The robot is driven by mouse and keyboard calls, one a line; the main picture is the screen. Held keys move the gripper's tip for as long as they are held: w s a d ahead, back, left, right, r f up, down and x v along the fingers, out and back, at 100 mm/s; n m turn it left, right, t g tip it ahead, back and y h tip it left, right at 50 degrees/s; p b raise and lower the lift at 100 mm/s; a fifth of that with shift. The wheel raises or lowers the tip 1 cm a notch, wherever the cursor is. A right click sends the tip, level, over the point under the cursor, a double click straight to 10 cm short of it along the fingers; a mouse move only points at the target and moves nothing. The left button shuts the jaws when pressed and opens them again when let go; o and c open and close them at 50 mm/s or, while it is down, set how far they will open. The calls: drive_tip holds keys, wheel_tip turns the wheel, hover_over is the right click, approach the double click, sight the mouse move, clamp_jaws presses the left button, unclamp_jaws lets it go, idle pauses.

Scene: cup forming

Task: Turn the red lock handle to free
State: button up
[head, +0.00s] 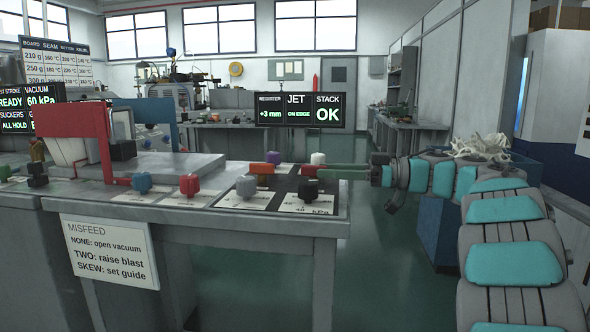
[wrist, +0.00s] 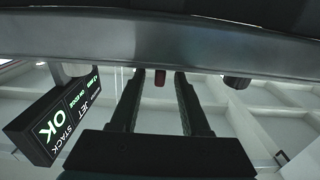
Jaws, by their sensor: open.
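My gripper (head: 322,174) reaches in from the right, its long fingers level over the table's right end. In the wrist view the gripper (wrist: 160,75) is open, its two fingers apart. A small red handle (wrist: 160,78) shows between the fingertips in that view, with no visible contact. In the head view a red handle (head: 310,170) stands just off the fingertips. A second red handle (head: 190,185) is at the table's front edge, farther left. Neither view shows clearly which one is the lock handle or how it is turned.
A black knob (head: 308,188), grey knob (head: 246,186), orange handle (head: 262,168), purple knob (head: 273,157) and white knob (head: 318,158) stand close by. A red frame (head: 103,140) is farther left. A display (head: 299,110) hangs behind.

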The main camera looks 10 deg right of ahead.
drive_tip(key=x, duration=0.6)
drive_tip(key=shift+w+a, duration=0.1)
drive_tip(key=shift+a, duration=0.3)
clamp_jaws()
